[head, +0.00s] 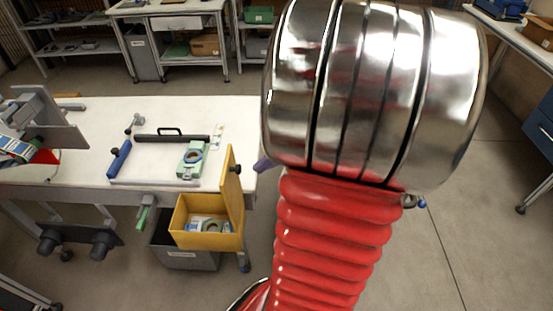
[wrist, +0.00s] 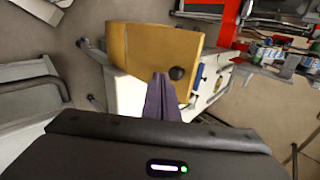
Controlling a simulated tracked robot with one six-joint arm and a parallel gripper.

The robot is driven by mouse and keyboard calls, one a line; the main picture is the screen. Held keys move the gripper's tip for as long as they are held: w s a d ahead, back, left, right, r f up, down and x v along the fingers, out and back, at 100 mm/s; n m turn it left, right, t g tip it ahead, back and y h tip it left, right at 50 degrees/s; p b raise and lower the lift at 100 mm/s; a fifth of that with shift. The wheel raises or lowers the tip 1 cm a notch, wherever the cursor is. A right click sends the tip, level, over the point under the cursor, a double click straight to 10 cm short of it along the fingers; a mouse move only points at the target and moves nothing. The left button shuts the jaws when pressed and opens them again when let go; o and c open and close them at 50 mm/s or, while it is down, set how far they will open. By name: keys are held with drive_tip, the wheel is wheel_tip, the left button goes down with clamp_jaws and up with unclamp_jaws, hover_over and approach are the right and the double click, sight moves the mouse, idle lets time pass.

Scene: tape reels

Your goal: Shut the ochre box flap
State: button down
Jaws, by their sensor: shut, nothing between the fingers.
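The ochre box (head: 208,241) stands low at the right end of the white table, with its top open. Its ochre flap (head: 229,198) stands up on the box's right side, with a dark round knob (head: 236,169) near the top. In the wrist view the flap (wrist: 140,48) fills the upper middle, and its knob (wrist: 177,73) is just right of my fingertips. My gripper (wrist: 161,77) is shut and empty, its purple fingers pointing at the flap's face. In the head view its tip (head: 262,165) shows right of the flap, mostly hidden by my arm. I cannot tell whether it touches the flap.
Small reels or rolls (head: 208,226) lie inside the box. A grey bin (head: 183,258) is below it. The white table (head: 90,115) holds a blue-handled frame (head: 119,160) and a green tape device (head: 192,160).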

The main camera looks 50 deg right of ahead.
drive_tip(key=shift+w+a+f, duration=0.1)
drive_tip(key=shift+w+a, duration=0.35)
drive_tip(key=shift+w, duration=0.15)
drive_tip(key=shift+w+a, duration=0.4)
drive_tip(key=shift+w, duration=0.2)
